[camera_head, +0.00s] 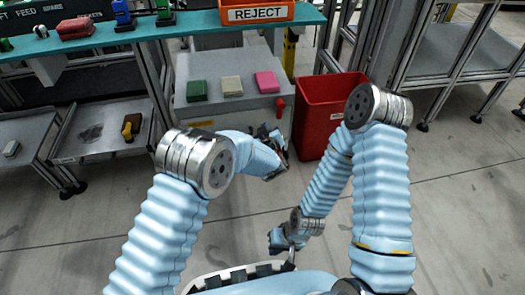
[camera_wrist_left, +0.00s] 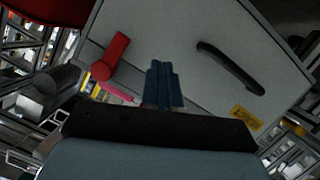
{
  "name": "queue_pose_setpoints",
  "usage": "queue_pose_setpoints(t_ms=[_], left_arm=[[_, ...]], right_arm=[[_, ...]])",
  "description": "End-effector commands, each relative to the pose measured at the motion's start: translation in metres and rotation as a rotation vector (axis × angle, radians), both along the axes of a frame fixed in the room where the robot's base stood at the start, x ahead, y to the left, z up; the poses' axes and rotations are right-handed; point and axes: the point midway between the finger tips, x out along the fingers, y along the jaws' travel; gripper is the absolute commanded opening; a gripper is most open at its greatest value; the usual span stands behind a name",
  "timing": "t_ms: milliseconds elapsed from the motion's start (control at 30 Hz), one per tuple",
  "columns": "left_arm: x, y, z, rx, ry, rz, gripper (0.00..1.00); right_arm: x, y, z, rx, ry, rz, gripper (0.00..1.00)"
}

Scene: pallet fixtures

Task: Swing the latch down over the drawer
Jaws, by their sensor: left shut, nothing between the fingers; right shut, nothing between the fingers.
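The red latch (camera_head: 281,105) is at the right front edge of the grey drawer cabinet. In the left wrist view the latch (camera_wrist_left: 113,52) is a short red bar with a rounded end, near the edge of the grey drawer front (camera_wrist_left: 180,40). The black drawer handle (camera_wrist_left: 231,67) is on the same front, apart from the latch. My left gripper (camera_head: 277,143) is shut and empty in front of the cabinet, below the latch. Its fingers (camera_wrist_left: 163,86) show apart from the latch. My right gripper (camera_head: 279,240) is shut and empty, low near my base.
Green (camera_head: 197,90), white (camera_head: 232,86) and pink (camera_head: 267,82) blocks lie on the cabinet top. A red bin (camera_head: 325,115) stands close on its right. A teal shelf (camera_head: 180,27) with an orange reject tray (camera_head: 257,12) is behind. Floor in front is clear.

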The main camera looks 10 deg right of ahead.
Motion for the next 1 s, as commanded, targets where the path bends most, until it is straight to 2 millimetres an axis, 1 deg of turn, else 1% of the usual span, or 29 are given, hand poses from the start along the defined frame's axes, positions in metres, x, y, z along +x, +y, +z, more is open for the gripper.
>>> queue_pose_setpoints(t_ms=[400, 500, 667, 1000], left_arm=[[-0.064, 0.023, 0.003, 0.001, 0.002, -0.001, 0.00], [-0.076, 0.027, 0.003, 0.001, 0.001, -0.001, 0.00], [-0.085, 0.030, 0.002, 0.000, 0.001, -0.001, 0.00], [-0.085, 0.030, 0.002, 0.000, 0.000, -0.001, 0.00]], right_arm=[[0.001, 0.000, 0.012, 0.000, 0.000, 0.000, 0.00], [0.000, 0.000, 0.013, 0.000, 0.001, 0.000, 0.00], [0.000, 0.000, 0.014, 0.000, 0.001, 0.000, 0.00], [0.000, 0.000, 0.013, 0.000, 0.001, 0.000, 0.00]])
